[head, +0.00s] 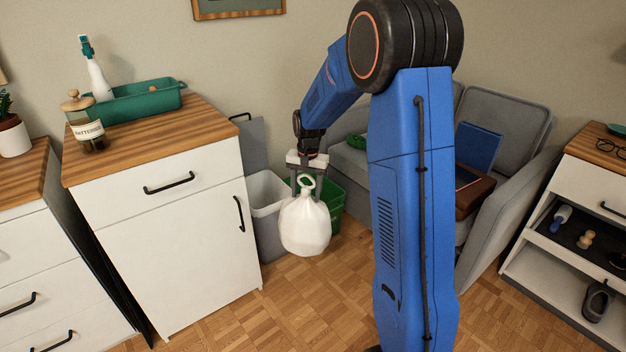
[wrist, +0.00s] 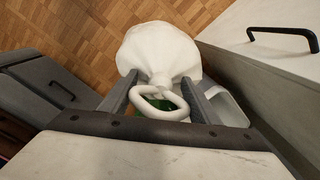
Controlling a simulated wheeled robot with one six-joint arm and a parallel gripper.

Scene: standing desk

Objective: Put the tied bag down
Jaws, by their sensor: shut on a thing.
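The tied bag (head: 305,226) is white and full, with a loop at its top. It hangs upright below my gripper (head: 306,182) in the head view, in front of the grey and green bins. My gripper is shut on the bag's tied top. In the wrist view the bag (wrist: 160,52) hangs beyond the fingers, and its white loop (wrist: 158,104) shows between them. The floor (head: 260,310) shows below the bag, and the bag appears clear of it.
A grey bin (head: 268,190) and a green bin (head: 335,200) stand behind the bag. A white cabinet (head: 180,240) with black handles is close on the left. A grey armchair (head: 510,105) is on the right. Parquet floor in front is clear.

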